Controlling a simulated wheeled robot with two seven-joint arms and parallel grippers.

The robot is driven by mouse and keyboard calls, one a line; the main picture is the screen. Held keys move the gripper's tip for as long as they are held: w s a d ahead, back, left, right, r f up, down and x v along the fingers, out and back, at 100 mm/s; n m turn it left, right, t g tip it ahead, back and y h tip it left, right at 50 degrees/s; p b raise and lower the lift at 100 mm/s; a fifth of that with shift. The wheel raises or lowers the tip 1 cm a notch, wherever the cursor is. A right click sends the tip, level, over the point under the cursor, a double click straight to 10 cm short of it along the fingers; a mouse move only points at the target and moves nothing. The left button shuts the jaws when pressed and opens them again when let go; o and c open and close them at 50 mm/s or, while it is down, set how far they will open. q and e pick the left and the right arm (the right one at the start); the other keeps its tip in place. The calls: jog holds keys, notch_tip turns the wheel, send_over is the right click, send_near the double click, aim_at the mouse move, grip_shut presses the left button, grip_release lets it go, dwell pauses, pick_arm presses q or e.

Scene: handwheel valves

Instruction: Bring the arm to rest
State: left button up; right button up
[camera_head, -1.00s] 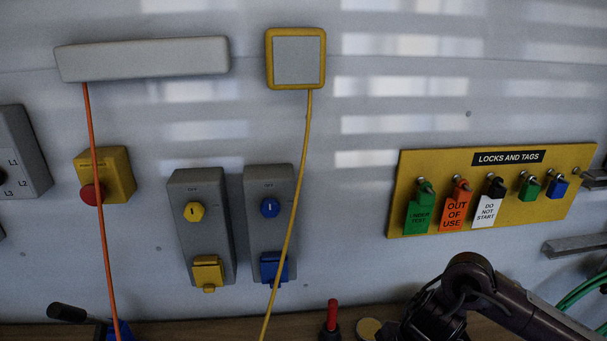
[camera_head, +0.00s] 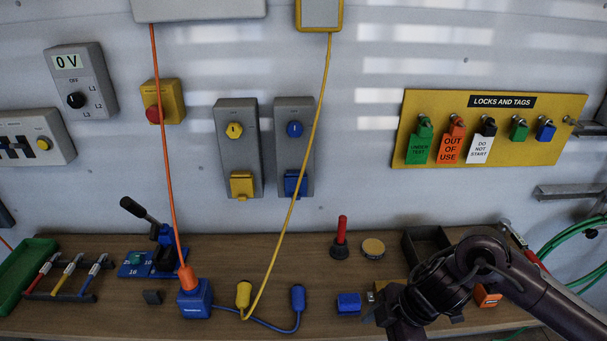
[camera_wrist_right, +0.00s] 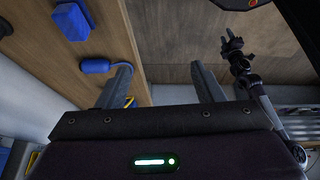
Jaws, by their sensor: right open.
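My right arm (camera_head: 480,255) comes in from the lower right in the head view, bent over the right part of the bench.
The wooden bench (camera_head: 330,275) carries a blue socket block (camera_head: 194,299), a blue box (camera_head: 349,303), a red-handled stand (camera_head: 341,238) and an open black tray (camera_head: 425,242). A locks-and-tags board (camera_head: 495,127) hangs above. Green hoses (camera_head: 590,235) hang at right.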

jog(key=w+a+r+m+t+y, duration=0.25)
jog(key=a+t, duration=0.25)
jog(key=a, duration=0.7)
jog(key=d+r+m+t+h, duration=0.1)
jog(key=d+m+t+h, duration=0.3)
jog(key=d+m, duration=0.45)
jog(key=s+d+f+m+g+h, duration=0.3)
jog(key=s+d+f+m+g, duration=0.3)
jog(key=s+d, duration=0.4)
notch_tip(320, 180, down, 29)
jog(key=s+a+g+b, duration=0.1)
jog(key=s+b, duration=0.1)
pick_arm(q)
jog(key=f, duration=0.1)
jog(key=f+b, duration=0.2)
jog(key=f, duration=0.1)
jog(key=shift+s, duration=0.3)
pick_arm(e)
jog(key=s+d+f, duration=0.1)
jog(key=s+f, duration=0.9)
jog(key=f, duration=0.1)
jog(key=s+d+f+g, duration=0.1)
jog(key=s+d+f, duration=0.1)
jog(key=s+f, duration=0.8)
jog(key=shift+s+d+f+n+g, duration=0.2)
jog(key=shift+d+f+n+g, duration=0.1)
jog(key=shift+f, duration=0.2)
